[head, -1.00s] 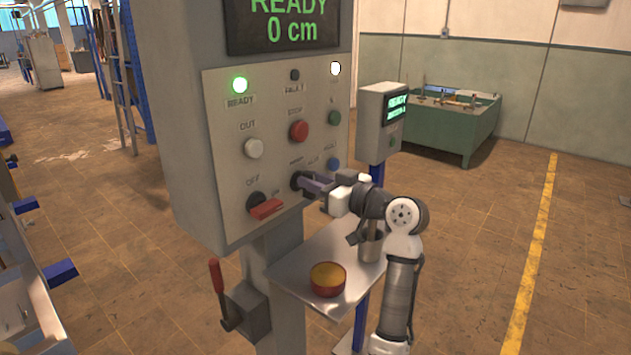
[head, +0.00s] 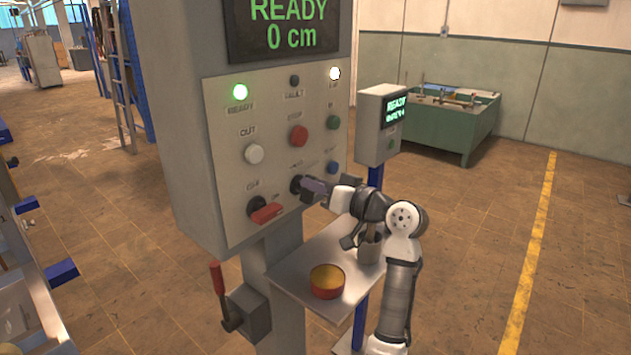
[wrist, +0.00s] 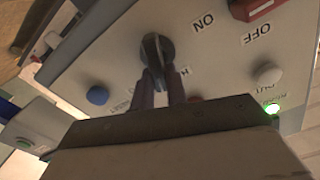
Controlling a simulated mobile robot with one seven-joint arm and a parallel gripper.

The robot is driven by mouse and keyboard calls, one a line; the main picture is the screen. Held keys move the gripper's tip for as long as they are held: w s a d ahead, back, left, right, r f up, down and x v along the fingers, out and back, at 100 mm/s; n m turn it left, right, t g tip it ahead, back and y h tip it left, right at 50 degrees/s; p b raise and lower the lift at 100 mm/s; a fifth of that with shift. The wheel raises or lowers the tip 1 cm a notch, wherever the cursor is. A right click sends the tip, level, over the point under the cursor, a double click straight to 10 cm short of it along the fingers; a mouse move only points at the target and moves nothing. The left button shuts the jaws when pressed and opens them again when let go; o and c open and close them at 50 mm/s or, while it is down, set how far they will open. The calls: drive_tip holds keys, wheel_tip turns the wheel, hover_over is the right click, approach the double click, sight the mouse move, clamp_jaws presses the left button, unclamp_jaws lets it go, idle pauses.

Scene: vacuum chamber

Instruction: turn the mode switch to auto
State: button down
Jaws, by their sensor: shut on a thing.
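The mode switch is a black knob (head: 297,184) low on the panel, between the red-handled switch and the blue button. In the wrist view the knob (wrist: 155,48) stands out from the panel at top centre. My gripper (head: 308,187) reaches it from the right in the head view. In the wrist view my gripper (wrist: 160,75) has its two fingers shut on the knob's near end. The lettering around the knob is partly covered by the fingers and too blurred to read, so I cannot tell which mode it points to.
A red-handled rotary switch (head: 264,212) sits left of the knob, a blue button (head: 333,168) right, a red button (head: 299,135) above. The green ready lamp (head: 240,91) is lit. Below, a small shelf (head: 292,280) carries a bowl (head: 327,281) and a metal cup (head: 370,246).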

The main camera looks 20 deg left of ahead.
drive_tip(key=shift+w+d+f+m+p, duration=0.1)
drive_tip(key=shift+w+f+m+p, duration=0.1)
drive_tip(key=shift+m+p, duration=1.3)
drive_tip(key=shift+w+d+f+m+p, duration=0.15)
drive_tip(key=shift+m+p, duration=0.55)
drive_tip(key=shift+m, duration=1.6)
drive_tip(key=shift+a, duration=0.1)
drive_tip(key=c, duration=1.4)
unclamp_jaws()
drive_tip(key=b+v, duration=0.4)
drive_tip(key=v, duration=0.9)
drive_tip(key=shift+d, duration=0.4)
drive_tip(key=shift+s+r, duration=0.1)
